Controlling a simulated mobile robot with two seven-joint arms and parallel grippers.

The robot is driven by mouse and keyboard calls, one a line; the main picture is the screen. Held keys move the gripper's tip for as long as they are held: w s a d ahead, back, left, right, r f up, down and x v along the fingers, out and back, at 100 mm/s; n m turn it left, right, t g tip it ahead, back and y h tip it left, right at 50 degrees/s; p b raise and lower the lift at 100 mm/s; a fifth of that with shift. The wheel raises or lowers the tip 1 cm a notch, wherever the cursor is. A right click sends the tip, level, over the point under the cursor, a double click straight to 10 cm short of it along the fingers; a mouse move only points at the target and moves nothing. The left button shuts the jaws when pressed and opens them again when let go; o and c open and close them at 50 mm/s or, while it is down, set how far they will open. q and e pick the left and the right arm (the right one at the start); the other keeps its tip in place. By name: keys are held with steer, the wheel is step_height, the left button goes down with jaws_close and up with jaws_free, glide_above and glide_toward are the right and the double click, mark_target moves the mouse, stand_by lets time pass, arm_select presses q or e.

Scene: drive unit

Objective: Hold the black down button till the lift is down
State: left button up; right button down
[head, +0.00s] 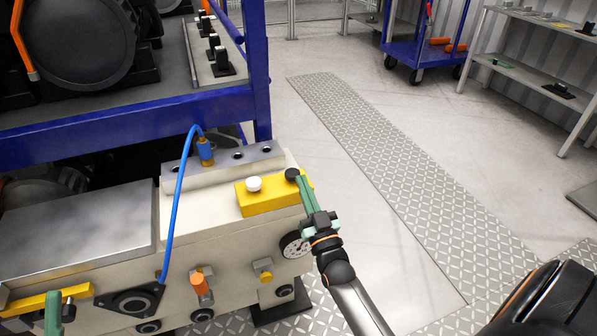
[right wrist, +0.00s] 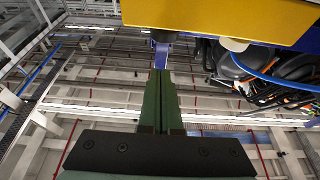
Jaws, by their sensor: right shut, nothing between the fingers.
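The black button (head: 292,174) sits on the right end of a yellow button box (head: 272,201), beside a white button (head: 254,184). My right gripper (head: 302,181) is shut and empty, its green fingertips at or very near the black button; contact cannot be told. In the right wrist view the shut fingers (right wrist: 161,75) point up below the yellow box (right wrist: 215,18), and a greyish button (right wrist: 233,44) shows at its edge. The blue lift frame (head: 130,123) stands behind. A green finger of my left gripper (head: 53,314) shows at bottom left, mostly cut off.
The box sits on a cream bench unit (head: 215,232) with a blue cable (head: 174,215), a dial gauge (head: 294,245) and knobs. Open floor (head: 350,195) lies to the right. A blue trolley (head: 418,50) and a shelf (head: 540,75) stand farther back.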

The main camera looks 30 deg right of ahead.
arm_select(q)
steer(key=f, duration=0.1)
steer(key=w+f+n+y, duration=0.2)
steer(key=shift+a+f+g, duration=0.2)
steer(key=shift+f+g, duration=0.1)
steer(key=shift+g, duration=0.1)
arm_select(e)
steer(key=v, duration=0.5)
steer(key=shift+s+r, duration=0.1)
steer(key=shift+s, duration=0.1)
